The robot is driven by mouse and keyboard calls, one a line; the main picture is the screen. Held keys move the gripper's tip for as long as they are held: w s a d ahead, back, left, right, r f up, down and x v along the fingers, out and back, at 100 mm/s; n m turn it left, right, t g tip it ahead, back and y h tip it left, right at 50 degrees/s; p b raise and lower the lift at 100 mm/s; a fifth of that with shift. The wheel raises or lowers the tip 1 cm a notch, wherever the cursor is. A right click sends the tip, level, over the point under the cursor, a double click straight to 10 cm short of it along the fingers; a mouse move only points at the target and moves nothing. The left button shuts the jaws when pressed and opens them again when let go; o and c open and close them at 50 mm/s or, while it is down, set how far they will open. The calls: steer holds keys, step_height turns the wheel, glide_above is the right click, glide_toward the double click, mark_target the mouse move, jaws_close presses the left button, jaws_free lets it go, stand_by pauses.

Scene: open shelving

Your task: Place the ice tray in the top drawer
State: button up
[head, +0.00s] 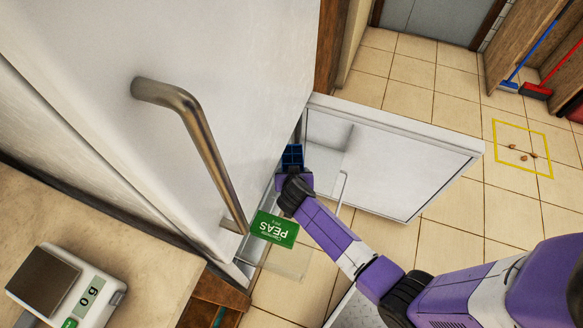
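A dark blue ice tray (292,153) shows at the far end of my purple arm, by the opening of the lower compartment. My gripper (293,169) is right at the tray's near edge. The fingers are too small and hidden by the wrist to tell whether they are closed on it. A clear drawer (288,263) sticks out of the lower compartment. Which drawer level it is cannot be told, as the upper fridge door hides much of the compartment.
A green peas box (273,229) is at the clear drawer. The lower door (390,160) stands open to the right, near my arm. The upper door's metal handle (185,125) juts out. A scale (65,288) sits on the left counter. Floor beyond is mostly clear.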

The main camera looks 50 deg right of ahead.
steer(key=x, duration=0.3)
steer(key=shift+w+d+b, duration=0.35)
steer(key=shift+w+d, duration=0.05)
steer(key=shift+w+d+f, duration=0.25)
steer(key=shift+d+f, duration=0.05)
steer(key=shift+f, duration=0.15)
steer(key=o, duration=1.9)
